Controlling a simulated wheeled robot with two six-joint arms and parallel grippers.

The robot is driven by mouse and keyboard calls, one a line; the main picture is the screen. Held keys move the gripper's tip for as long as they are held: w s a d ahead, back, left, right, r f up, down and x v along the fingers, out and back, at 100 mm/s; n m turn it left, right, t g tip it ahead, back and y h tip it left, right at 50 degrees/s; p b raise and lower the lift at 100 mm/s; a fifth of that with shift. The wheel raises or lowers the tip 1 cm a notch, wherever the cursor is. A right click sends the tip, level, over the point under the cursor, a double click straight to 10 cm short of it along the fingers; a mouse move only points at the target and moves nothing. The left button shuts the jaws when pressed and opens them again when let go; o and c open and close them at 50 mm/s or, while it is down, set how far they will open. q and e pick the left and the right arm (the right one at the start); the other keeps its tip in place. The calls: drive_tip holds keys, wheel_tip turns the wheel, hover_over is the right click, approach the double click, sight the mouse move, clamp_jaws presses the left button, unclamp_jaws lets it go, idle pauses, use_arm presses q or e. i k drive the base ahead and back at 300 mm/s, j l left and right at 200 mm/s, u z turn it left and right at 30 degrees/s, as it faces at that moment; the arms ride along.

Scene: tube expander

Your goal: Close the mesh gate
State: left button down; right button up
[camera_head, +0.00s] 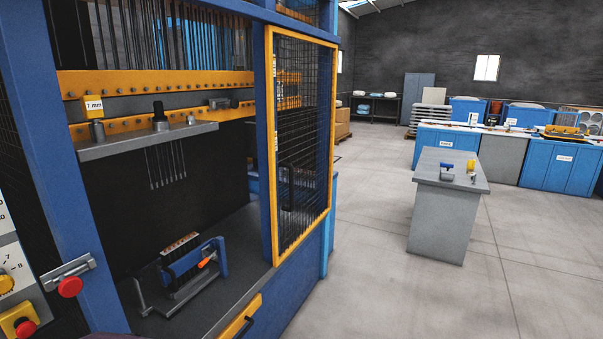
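The mesh gate (303,150) is a black wire grid in a yellow frame. It stands upright at the right side of the blue machine (38,110), beside a blue post. The machine's front opening, left of the gate, is uncovered, so the gate stands open. Its left edge looks nearer to me than its right edge. Neither of my grippers can be made out in the head view.
Inside the machine, a blue fixture with an orange handle (207,261) sits on the dark bed, below a grey shelf (145,141). Control buttons (70,286) are at the left. A grey table (447,205) stands at the right. The floor between is clear.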

sight(269, 29)
drive_tip(key=i+l+u, duration=0.2)
drive_tip(key=i+l, duration=0.35)
drive_tip(key=i, duration=0.3)
drive_tip(key=i+l+u, duration=0.25)
drive_tip(key=i+l, duration=0.45)
drive_tip(key=i, duration=0.1)
